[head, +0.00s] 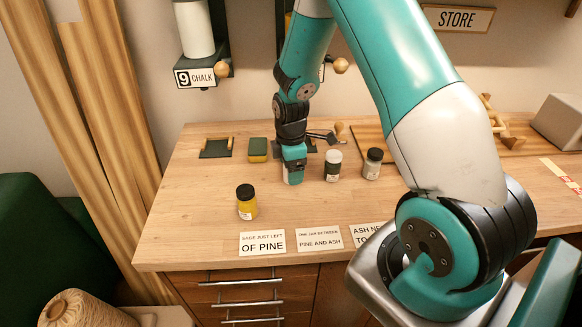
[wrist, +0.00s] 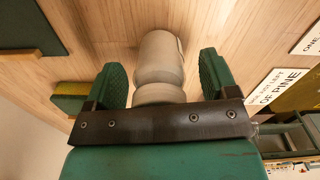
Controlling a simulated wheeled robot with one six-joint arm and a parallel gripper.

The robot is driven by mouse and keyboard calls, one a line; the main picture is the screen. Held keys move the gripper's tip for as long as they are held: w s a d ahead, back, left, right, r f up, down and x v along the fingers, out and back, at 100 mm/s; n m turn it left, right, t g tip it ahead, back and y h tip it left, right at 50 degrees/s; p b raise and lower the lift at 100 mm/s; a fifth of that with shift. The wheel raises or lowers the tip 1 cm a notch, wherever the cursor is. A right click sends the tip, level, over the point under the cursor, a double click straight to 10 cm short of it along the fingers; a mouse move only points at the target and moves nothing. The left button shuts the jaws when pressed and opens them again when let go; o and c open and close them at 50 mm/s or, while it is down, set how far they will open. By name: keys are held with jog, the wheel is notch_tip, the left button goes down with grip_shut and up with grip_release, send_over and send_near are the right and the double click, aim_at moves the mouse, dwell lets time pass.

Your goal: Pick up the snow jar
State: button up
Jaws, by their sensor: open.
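A pale whitish jar (wrist: 160,60), which fits the name snow, stands between the two green fingers of my gripper (wrist: 165,80) in the wrist view. The fingers are open, one on each side, with a gap between each finger and the jar. In the head view my gripper (head: 293,152) points down at the table, and only a small pale part of the jar (head: 294,178) shows below it. The name on its label cannot be read.
A yellow jar (head: 246,205) stands front left. A dark jar with a white lid (head: 333,166) and a grey jar with a dark lid (head: 372,164) stand to the right. A green sponge-like block (head: 258,149) lies behind. Cards (head: 262,242) line the table's front edge.

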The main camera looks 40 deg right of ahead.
jog(key=c, duration=1)
jog(key=shift+c, duration=0.2)
